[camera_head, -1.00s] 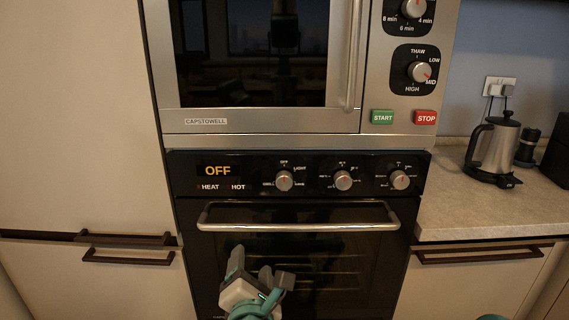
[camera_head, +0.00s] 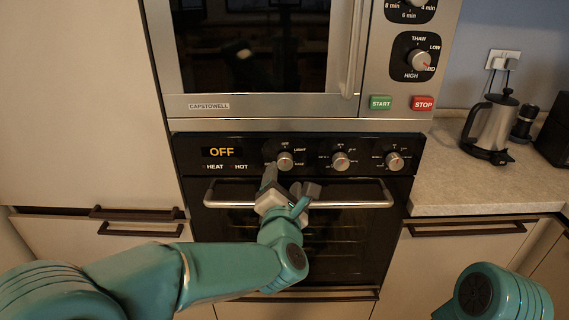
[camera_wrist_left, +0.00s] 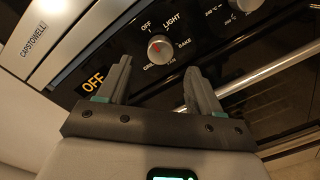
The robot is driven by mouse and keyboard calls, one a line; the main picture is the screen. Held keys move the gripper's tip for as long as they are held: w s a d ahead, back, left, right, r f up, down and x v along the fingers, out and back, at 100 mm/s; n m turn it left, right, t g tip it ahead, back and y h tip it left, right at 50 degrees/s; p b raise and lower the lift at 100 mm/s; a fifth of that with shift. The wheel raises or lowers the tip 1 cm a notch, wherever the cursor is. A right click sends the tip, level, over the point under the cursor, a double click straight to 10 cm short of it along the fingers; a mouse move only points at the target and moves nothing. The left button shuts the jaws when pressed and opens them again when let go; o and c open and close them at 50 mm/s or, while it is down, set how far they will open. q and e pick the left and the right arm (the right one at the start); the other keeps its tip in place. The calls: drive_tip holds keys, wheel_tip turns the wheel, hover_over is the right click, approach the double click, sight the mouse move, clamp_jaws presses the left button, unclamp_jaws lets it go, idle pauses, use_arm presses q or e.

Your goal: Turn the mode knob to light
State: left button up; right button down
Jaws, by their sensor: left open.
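The mode knob (camera_head: 285,160) is the leftmost of the three silver knobs on the black oven panel. Its red mark shows in the left wrist view (camera_wrist_left: 159,48), toward the upper left, near OFF; LIGHT is the label to the right of OFF. The display reads OFF. My left gripper (camera_head: 290,181) is open and empty, just below the knob in the head view. In the left wrist view its two fingers (camera_wrist_left: 160,80) are spread, with the knob ahead between their tips; they appear apart from it. My right gripper is not in view.
The oven handle (camera_head: 345,203) runs across the door just below the panel, beside my left gripper. Two more knobs (camera_head: 341,160) (camera_head: 394,162) sit to the right. A microwave (camera_head: 300,113) is above. A kettle (camera_head: 490,128) stands on the right counter (camera_head: 450,192).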

sight(285, 165)
use_arm(q)
drive_tip(key=w+p, duration=0.1)
drive_tip(key=w, duration=0.4)
drive_tip(key=shift+w+d, duration=0.1)
drive_tip(key=shift+c, duration=0.3)
drive_tip(key=c, duration=1)
